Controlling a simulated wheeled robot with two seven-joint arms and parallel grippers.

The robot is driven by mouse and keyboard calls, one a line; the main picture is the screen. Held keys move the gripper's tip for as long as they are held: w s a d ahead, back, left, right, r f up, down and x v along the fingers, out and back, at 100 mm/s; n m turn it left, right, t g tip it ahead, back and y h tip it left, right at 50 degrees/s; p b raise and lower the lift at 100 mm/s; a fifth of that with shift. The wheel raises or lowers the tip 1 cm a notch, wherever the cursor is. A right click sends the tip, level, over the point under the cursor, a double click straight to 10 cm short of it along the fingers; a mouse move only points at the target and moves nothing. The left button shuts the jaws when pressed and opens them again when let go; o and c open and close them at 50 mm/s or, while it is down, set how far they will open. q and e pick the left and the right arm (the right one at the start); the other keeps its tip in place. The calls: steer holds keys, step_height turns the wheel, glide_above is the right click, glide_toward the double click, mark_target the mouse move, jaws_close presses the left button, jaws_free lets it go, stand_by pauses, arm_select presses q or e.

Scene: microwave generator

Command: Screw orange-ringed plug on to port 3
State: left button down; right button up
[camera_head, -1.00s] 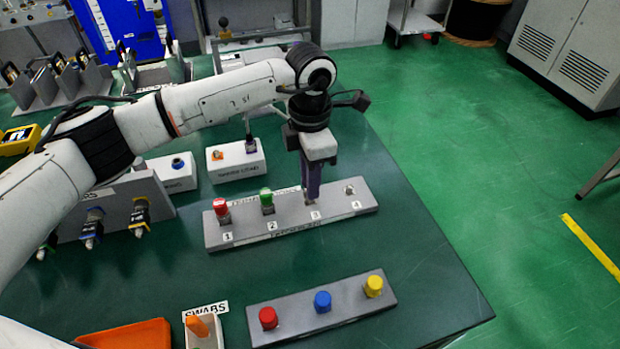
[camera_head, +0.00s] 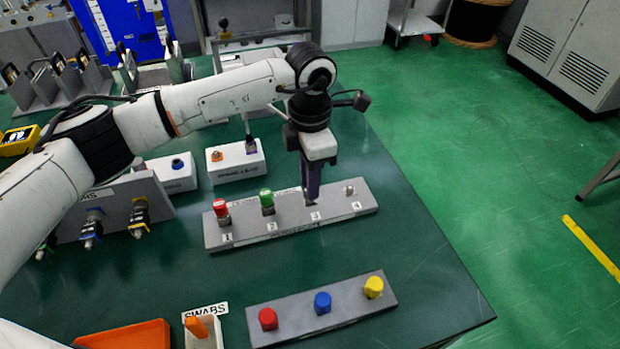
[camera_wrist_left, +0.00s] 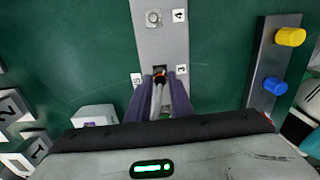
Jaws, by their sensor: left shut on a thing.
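My left gripper (camera_head: 311,198) points straight down over port 3 of the grey port panel (camera_head: 349,208). The left wrist view shows its two purple fingers (camera_wrist_left: 160,84) shut on the orange-ringed plug (camera_wrist_left: 160,76). A little orange shows between the fingertips, and a pale body runs back between the fingers. The plug's end is at the port beside the label 3. The fingers hide the contact, so I cannot tell how far it is seated. Port 1 carries a red cap (camera_head: 220,208), port 2 a green one (camera_head: 266,198). Port 4 (camera_head: 349,189) is bare.
A grey strip (camera_head: 345,306) with red, blue and yellow caps lies in front of the panel. A swab box (camera_head: 205,335) and an orange tray (camera_head: 130,337) are at the front left. White boxes (camera_head: 238,160) stand behind the panel. The right of the table is clear.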

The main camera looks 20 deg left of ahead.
arm_select(q)
steer(key=shift+f+b, duration=0.6)
steer(key=shift+b, duration=0.05)
stand_by(0.6)
steer(key=c, duration=1.5)
jaws_free()
step_height(320, 180, up, 10)
steer(key=shift+r+b, duration=0.2)
steer(key=shift+b, duration=0.1)
